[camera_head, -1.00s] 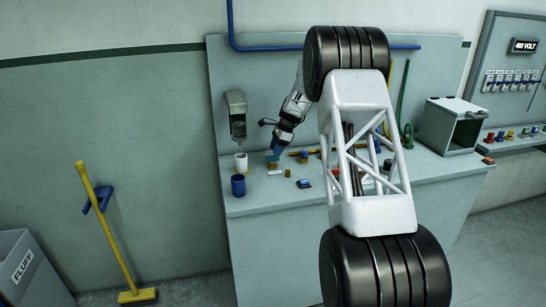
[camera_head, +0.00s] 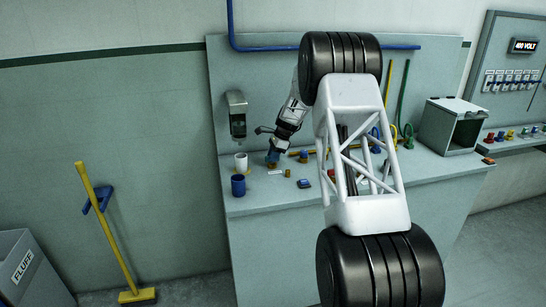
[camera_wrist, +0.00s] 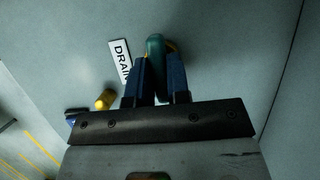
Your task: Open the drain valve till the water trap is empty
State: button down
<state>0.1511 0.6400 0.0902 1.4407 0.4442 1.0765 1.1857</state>
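In the wrist view a teal handle (camera_wrist: 155,48) stands beside a white label (camera_wrist: 120,60) reading "DRAIN", only partly visible. The two blue fingers of my gripper (camera_wrist: 160,75) sit on either side of the handle. Little or no gap shows at the tips, and I cannot tell whether they press on it. In the head view my gripper (camera_head: 273,157) is low over the bench, and its fingers cover most of the handle. A grey unit with a darker lower part (camera_head: 238,118) hangs on the back panel. It may be the water trap; its water level cannot be seen.
A white cup (camera_head: 241,161) and a blue cup (camera_head: 238,185) stand left of my gripper. A small brownish-yellow piece (camera_head: 288,173) and a dark blue block (camera_head: 304,183) lie to the right. An open grey box (camera_head: 450,127) stands at the bench's right end. My arm hides the bench's middle.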

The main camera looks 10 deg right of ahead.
jog(key=shift+n, duration=0.4)
jog(key=n+g, duration=0.1)
jog(key=n, duration=0.2)
jog(key=shift+w+g, duration=0.1)
jog(key=shift+g, duration=0.2)
jog(key=n, duration=0.2)
jog(key=n+g+h, duration=0.1)
jog(key=n, duration=0.2)
jog(key=shift+a+g, duration=0.1)
jog(key=shift+g, duration=0.2)
jog(key=n, duration=0.2)
jog(key=n+g+h, duration=0.1)
jog(key=n, duration=0.1)
jog(key=shift+n+h, duration=0.3)
jog(key=n+h, duration=0.1)
jog(key=n, duration=0.3)
jog(key=shift+a+n+h, duration=0.1)
jog(key=shift+n+h, duration=0.2)
jog(key=shift+h, duration=0.1)
jog(key=c, duration=1.1)
grip_release()
